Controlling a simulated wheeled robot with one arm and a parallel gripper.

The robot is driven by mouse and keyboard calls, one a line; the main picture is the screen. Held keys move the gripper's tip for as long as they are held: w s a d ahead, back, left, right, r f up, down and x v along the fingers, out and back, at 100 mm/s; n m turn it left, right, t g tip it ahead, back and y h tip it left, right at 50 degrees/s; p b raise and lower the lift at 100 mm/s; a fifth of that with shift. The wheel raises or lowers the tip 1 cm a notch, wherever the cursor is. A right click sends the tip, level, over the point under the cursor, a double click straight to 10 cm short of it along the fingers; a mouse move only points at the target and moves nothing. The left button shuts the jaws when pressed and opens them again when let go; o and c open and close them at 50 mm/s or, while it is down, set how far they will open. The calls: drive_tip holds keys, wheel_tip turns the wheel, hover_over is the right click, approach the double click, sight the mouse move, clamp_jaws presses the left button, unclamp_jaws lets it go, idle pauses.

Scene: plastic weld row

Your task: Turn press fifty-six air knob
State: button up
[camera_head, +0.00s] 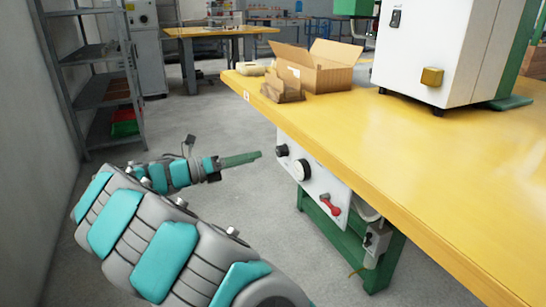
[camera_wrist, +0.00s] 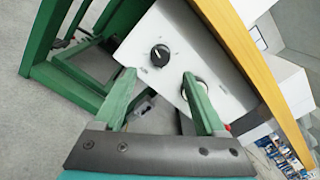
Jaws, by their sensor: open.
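A black round knob (camera_head: 282,150) with a pale pointer mark sits on a white panel (camera_head: 318,186) under the front edge of the yellow table. It also shows in the wrist view (camera_wrist: 159,55), beyond and between my fingertips. My gripper (camera_head: 258,155) is open, with green fingers pointing at the panel. In the head view its tips are left of the knob, apparently with a small gap. In the wrist view my gripper (camera_wrist: 157,74) has nothing between its fingers. I cannot read any press number.
A round gauge (camera_head: 301,170) sits beside the knob; my right finger partly covers it in the wrist view. A red-handled lever (camera_head: 332,206) is lower on the panel. Green table legs (camera_head: 378,262) stand below. Cardboard box (camera_head: 315,66) and white machine (camera_head: 436,45) are on the table (camera_head: 400,140).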

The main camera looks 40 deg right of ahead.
sight(278, 152)
drive_tip(key=b+x, duration=0.1)
drive_tip(key=x, duration=0.6)
drive_tip(key=shift+s+d, duration=0.1)
drive_tip(key=shift+d, duration=0.25)
clamp_jaws()
idle(0.3)
